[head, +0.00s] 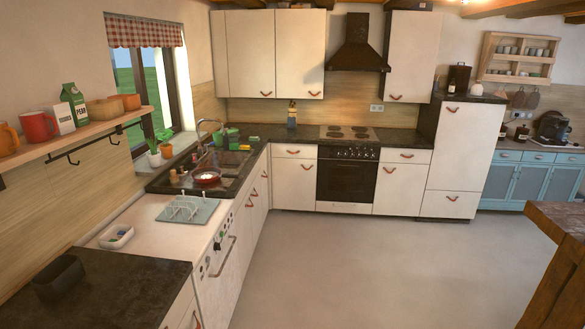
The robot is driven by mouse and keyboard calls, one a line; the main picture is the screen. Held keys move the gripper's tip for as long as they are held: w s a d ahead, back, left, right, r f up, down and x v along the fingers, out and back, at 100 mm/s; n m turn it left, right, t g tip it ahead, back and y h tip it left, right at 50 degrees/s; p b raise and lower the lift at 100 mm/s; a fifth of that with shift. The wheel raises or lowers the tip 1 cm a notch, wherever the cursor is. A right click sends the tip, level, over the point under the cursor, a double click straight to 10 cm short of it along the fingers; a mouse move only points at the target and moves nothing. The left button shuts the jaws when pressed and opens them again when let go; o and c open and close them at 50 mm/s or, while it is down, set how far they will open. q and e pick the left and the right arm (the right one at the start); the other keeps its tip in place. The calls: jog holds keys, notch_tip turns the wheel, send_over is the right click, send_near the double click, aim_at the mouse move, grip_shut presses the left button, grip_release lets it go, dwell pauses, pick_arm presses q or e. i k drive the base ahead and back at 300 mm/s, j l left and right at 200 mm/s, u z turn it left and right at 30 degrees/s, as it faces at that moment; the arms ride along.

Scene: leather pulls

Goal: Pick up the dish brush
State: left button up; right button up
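I cannot clearly make out a dish brush from this distance. Small brownish items (174,177) stand on the dark counter at the left of the sink, too small to tell apart. A red pan (206,180) with pale contents sits by the sink (228,158), and green items (231,139) stand behind it. A small white dish (117,238) with something blue in it lies on the white appliance at the left. Neither of my grippers is in view.
A light blue rack (187,210) lies on the white appliance (150,245). A dark container (59,278) stands on the near left counter. A wall shelf (90,128) holds mugs and cartons. A wooden table (562,222) is at the right. The grey floor (350,265) between is clear.

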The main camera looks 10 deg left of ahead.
aim_at(174, 177)
jog(key=i, duration=2.25)
